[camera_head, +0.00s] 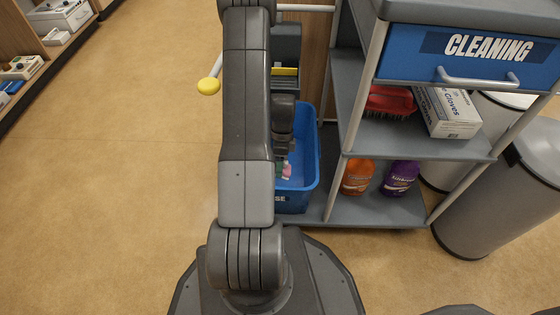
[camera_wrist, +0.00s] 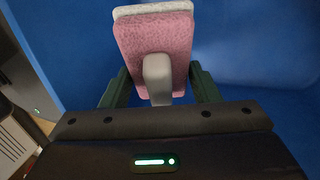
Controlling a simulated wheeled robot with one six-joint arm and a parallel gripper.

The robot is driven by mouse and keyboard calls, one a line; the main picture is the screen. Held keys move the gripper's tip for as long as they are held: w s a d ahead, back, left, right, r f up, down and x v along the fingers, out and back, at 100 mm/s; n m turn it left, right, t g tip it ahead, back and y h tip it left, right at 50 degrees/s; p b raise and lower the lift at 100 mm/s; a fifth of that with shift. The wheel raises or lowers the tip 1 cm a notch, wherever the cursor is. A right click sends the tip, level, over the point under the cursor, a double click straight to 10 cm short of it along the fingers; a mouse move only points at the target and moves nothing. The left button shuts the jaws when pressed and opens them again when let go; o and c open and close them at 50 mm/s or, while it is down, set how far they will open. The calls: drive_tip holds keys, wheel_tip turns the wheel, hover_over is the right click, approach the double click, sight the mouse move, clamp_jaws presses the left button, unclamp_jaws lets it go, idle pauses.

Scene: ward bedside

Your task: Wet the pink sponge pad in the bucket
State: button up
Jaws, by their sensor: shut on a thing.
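The pink sponge pad (camera_wrist: 153,35), with a white layer along its far edge and a pale grey grip (camera_wrist: 158,78), shows at the top centre of the wrist view. My gripper (camera_wrist: 159,88) is shut on it, with a dark green finger on each side of the grip. Blue fills the background behind the pad. A small bit of the pink pad (camera_head: 287,170) shows inside the bucket's outline. I cannot tell whether the pad touches water.
Grey bins (camera_head: 500,205) stand at right. The left floor is clear.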

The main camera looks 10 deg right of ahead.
wheel_tip(320, 180, down, 6)
drive_tip(key=b, duration=0.3)
drive_tip(key=shift+f+b, duration=0.2)
drive_tip(key=shift+b, duration=0.15)
